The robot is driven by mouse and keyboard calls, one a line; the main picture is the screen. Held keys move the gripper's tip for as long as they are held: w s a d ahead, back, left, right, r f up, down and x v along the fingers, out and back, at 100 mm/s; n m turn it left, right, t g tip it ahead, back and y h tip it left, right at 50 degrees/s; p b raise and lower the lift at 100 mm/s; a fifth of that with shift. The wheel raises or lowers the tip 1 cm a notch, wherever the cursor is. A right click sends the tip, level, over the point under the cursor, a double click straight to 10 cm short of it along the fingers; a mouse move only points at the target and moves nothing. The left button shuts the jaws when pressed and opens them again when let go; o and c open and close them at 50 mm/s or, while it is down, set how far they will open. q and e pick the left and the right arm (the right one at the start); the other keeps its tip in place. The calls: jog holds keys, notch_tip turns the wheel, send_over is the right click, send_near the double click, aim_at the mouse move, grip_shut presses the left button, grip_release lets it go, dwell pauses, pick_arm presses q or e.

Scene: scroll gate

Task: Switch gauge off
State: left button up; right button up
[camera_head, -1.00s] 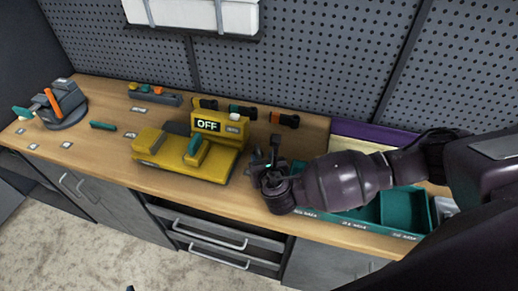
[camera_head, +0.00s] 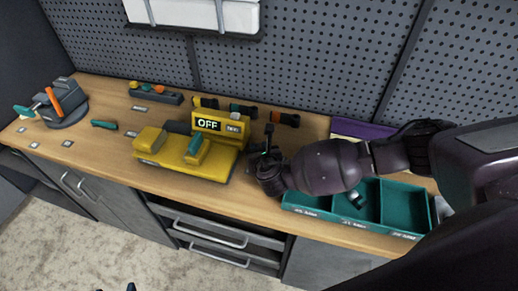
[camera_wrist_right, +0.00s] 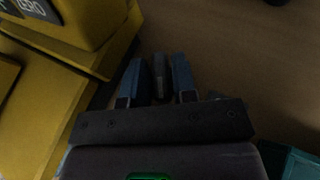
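The yellow gauge (camera_head: 186,158) sits on the workbench in the head view. Its display (camera_head: 208,125) reads OFF, with a small labelled key (camera_head: 234,128) to the right of it. A teal-topped piece (camera_head: 195,144) stands on the gauge's body. My right gripper (camera_head: 269,142) is just right of the gauge, apart from it. In the right wrist view, my right gripper's blue-grey fingers (camera_wrist_right: 159,78) point past the gauge's yellow side (camera_wrist_right: 75,40). A grey piece shows between them, so I cannot tell whether they are closed. Small dark tips at the head view's bottom edge may be my left gripper.
A teal divided bin (camera_head: 400,205) stands at the right under my right arm. Several dark tools (camera_head: 243,110) lie behind the gauge. A vise-like device (camera_head: 66,103) and a teal-handled tool (camera_head: 104,124) are at the left. A pegboard (camera_head: 300,60) closes off the back.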

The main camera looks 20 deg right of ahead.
grip_shut()
jog(key=shift+a+m+h, duration=0.15)
jog(key=shift+m+h, duration=0.55)
jog(key=shift+h, duration=0.1)
jog(key=shift+m+g+h, duration=0.6)
jog(key=shift+m+h, duration=0.9)
jog(key=shift+h, duration=0.2)
jog(key=shift+o, duration=1.8)
grip_release()
jog(key=v, duration=1)
jog(key=shift+s+a+r, duration=0.25)
